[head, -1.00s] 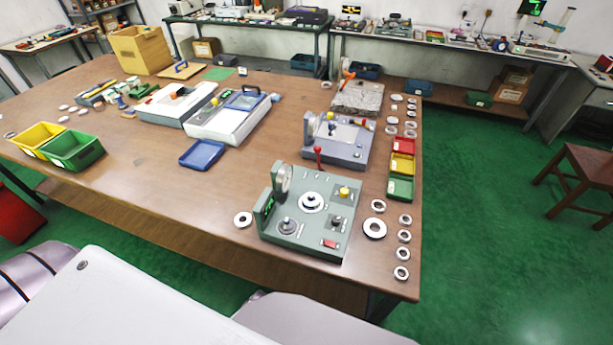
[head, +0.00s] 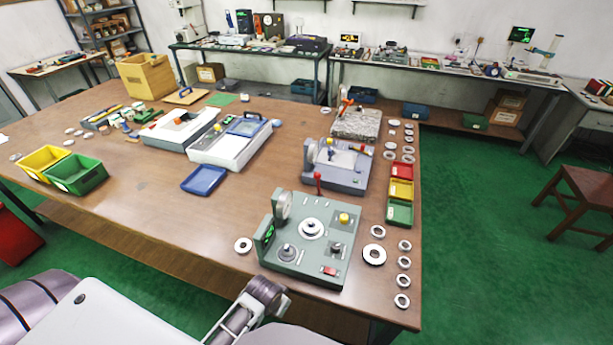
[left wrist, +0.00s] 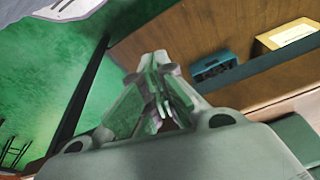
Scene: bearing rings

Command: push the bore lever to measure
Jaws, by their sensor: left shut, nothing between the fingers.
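The green gauge station (head: 309,243) stands near the table's front right in the head view, with a dial at its left and a ring-shaped seat on top. A lever with a red ball (head: 318,177) stands upright by its back edge. I cannot tell whether it belongs to this station or to the blue-grey station (head: 338,170) behind. My left gripper (left wrist: 163,108) shows in the left wrist view, shut and empty, with floor and table behind it, apart from any station. No gripper shows in the head view; only a grey arm link of mine is at the bottom. My right gripper is out of view.
Metal rings (head: 374,254) lie right of the green station, and one ring (head: 243,245) lies left of it. Red, yellow and green trays (head: 400,213) line the right edge. A blue tray (head: 204,179) lies left. The tabletop left of the station is mostly clear.

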